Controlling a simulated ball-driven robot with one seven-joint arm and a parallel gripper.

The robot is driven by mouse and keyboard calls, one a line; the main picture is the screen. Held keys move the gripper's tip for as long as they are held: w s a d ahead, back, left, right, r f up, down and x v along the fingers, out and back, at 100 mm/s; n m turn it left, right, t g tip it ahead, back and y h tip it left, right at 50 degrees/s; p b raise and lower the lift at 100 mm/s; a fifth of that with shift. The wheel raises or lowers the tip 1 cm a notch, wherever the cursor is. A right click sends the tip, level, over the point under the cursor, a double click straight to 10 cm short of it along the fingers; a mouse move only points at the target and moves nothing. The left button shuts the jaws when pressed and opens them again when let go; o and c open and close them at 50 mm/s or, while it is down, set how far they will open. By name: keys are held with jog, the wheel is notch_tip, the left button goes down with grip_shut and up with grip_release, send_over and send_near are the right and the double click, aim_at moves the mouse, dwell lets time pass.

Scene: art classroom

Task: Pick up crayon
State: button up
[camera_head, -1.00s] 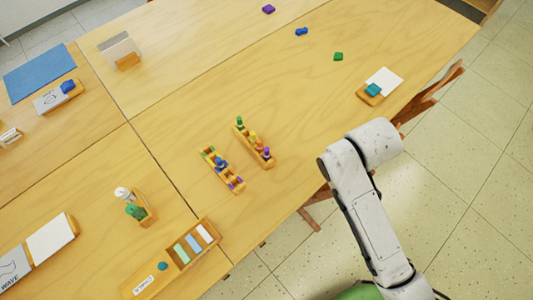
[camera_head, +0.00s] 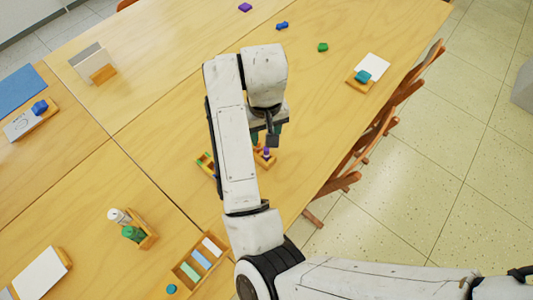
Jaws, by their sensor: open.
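Two narrow wooden holders stand on the table, mostly hidden behind my arm. The near end of the right holder (camera_head: 264,160) shows with a purple-topped crayon (camera_head: 267,152) upright in it. Part of the left holder (camera_head: 204,163) shows at the left edge of my arm, with bits of green in it. My gripper (camera_head: 273,138) points down over the right holder, just above the purple crayon in the picture. It is open, and I see nothing held in it. Whether it touches a crayon is hidden.
A wooden tray of pastel sticks (camera_head: 200,260) and a wooden box with a green item (camera_head: 140,235) stand nearer, to the left. A block with a white card (camera_head: 373,67) sits at the right edge, beside wooden chairs (camera_head: 385,125).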

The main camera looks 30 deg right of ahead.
aim_at(267, 151)
notch_tip(267, 151, down, 4)
jog(key=shift+f, duration=0.25)
jog(key=shift+d+f+p, duration=0.15)
jog(key=shift+f, duration=1.2)
jog(key=shift+d+f+p, duration=0.1)
jog(key=shift+f+p, duration=0.05)
jog(key=shift+f, duration=1.2)
grip_shut()
